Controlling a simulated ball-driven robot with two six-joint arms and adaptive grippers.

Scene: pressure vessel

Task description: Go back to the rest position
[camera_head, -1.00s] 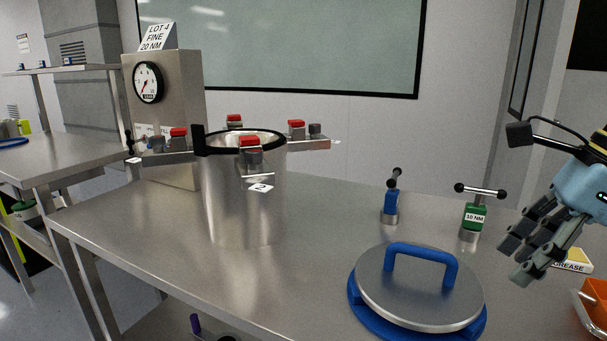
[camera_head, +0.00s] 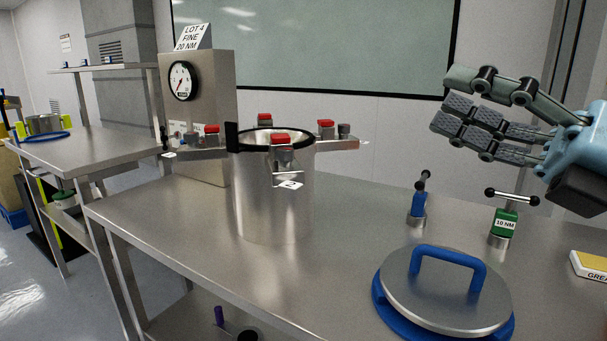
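My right gripper (camera_head: 447,101) is at the upper right, raised above the table in front of the wall. Its grey fingers are extended to the left and spread apart, with nothing between them. My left gripper is not in view. The steel vessel (camera_head: 272,205) stands upright on the table with a black rim and red-topped clamps around its top. The round steel lid (camera_head: 445,300) with a blue handle rests on a blue ring at the front right. A blue T-handled tool (camera_head: 419,203) and a green 10 NM one (camera_head: 505,222) stand upright behind the lid.
A steel box with a pressure gauge (camera_head: 182,80) stands behind the vessel. A yellow-and-white grease box (camera_head: 590,265) lies at the right edge. Another steel table (camera_head: 100,150) is at the left. The table's front left is clear.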

